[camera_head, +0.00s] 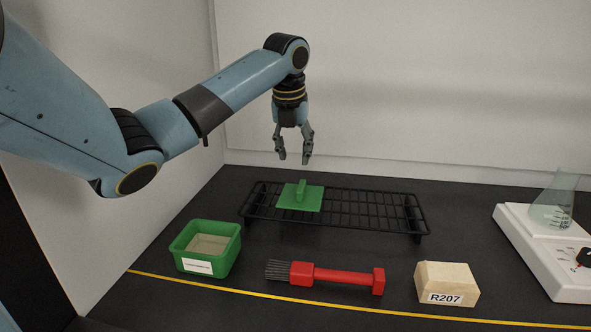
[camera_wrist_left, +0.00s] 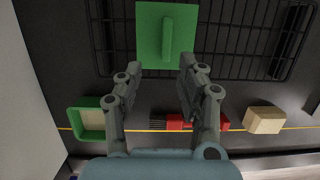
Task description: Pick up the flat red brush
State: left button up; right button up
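A flat red brush (camera_head: 338,277) with dark grey bristles lies on the black bench, bristles to the left, just behind the yellow line. In the left wrist view the brush (camera_wrist_left: 174,123) shows between and partly behind the fingers. My left gripper (camera_head: 294,161) is open and empty, pointing down above the black rack, apart from the brush, which lies nearer the front. The gripper (camera_wrist_left: 160,66) also shows open in the left wrist view, with a gap between its fingertips. My right gripper is in neither view.
A green plate with a raised handle (camera_head: 312,199) lies on the black wire rack (camera_head: 427,218). A green box (camera_head: 226,262) stands left of the brush, a beige R207 block (camera_head: 447,276) right of it. A white device (camera_head: 535,250) carries a flask (camera_head: 556,200) at the far right.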

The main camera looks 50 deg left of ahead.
aim_at(298, 273)
jog(key=k+l, duration=0.25)
jog(key=l, duration=0.15)
jog(key=k+l, duration=0.25)
jog(key=l, duration=0.15)
jog(key=k+l, duration=0.55)
jog(key=l, duration=0.25)
